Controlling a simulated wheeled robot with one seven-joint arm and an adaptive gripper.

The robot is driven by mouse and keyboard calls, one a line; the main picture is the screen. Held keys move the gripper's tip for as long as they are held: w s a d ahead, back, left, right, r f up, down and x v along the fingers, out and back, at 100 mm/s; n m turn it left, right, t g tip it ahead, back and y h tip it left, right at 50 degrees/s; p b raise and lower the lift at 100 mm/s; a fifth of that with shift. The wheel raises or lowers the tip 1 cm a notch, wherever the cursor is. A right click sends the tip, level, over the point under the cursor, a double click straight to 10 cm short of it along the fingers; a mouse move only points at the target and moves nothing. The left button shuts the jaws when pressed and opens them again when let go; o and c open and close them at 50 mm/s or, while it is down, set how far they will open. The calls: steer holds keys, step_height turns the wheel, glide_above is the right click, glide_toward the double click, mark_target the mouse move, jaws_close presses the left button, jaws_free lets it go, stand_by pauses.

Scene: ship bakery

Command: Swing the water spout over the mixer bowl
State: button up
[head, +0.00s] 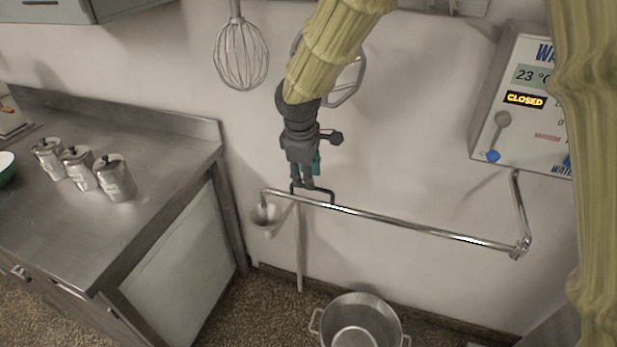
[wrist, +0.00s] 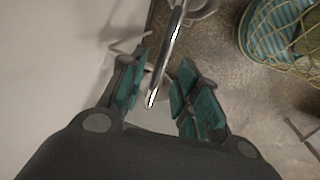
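The water spout (head: 400,223) is a thin chrome pipe. It runs along the wall from an elbow joint at right to a down-turned end at left, above a small wall-mounted cup (head: 265,216). My gripper (head: 313,194) points down at the pipe near its left end, with its fingers apart. In the wrist view the pipe (wrist: 170,50) passes between the open teal-padded fingers of my gripper (wrist: 160,95), with gaps visible on both sides. A metal bowl with side handles (head: 314,322) is low at the bottom; I cannot tell whether it is the mixer bowl.
A water panel (head: 500,130) reading CLOSED hangs at right above the pipe. A steel counter (head: 130,215) with several canisters (head: 115,180) stands at left. A whisk (head: 241,55) hangs on the wall. The wrist view shows a net-covered basket (wrist: 280,35) at upper right.

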steer(key=shift+w+d+f+p, duration=0.1)
steer(key=shift+w+f+p, duration=0.05)
steer(key=shift+f, duration=0.6)
steer(key=shift+w+d+f+p, duration=0.1)
steer(key=shift+f+p, duration=0.05)
steer(key=shift+f, duration=0.55)
jaws_close()
